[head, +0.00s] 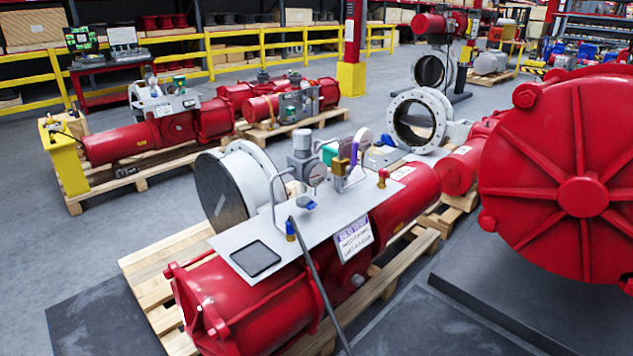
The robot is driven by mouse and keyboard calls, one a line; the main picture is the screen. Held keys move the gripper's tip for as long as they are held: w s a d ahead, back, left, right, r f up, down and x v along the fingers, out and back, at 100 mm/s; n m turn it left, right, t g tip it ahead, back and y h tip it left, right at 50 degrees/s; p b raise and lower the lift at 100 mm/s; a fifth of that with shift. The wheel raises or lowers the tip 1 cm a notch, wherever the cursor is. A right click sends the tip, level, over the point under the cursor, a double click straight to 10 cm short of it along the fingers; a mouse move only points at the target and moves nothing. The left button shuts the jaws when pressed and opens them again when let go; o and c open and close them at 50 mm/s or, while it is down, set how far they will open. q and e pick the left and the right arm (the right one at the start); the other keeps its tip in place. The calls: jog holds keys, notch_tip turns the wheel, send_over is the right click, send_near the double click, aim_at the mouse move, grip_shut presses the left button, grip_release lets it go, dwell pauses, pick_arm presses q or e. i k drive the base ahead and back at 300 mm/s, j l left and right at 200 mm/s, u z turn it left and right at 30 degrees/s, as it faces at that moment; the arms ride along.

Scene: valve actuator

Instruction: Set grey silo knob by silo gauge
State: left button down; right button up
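A grey upright cylindrical regulator with a knob-like top (302,138) stands on the flat grey panel over the near red actuator. I take this top to be the grey silo knob. A small round gauge (316,173) sits on the front of the same unit, just below the knob and to its right. Its needle and the knob's setting are too small to read. Neither of my grippers shows in the head view.
The grey panel (345,203) also bears a bent metal tube, a blue-handled fitting (306,203), a purple-handled valve (353,155) and a red-topped brass fitting (382,178). A black hose (318,275) hangs in front. A large red cylinder end (583,197) stands at right.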

aim_at(303, 137)
jog(key=i+l, duration=0.3)
jog(key=i, duration=0.2)
jog(key=i+l+z, duration=0.15)
jog(key=i+l, duration=0.2)
jog(key=i, duration=0.15)
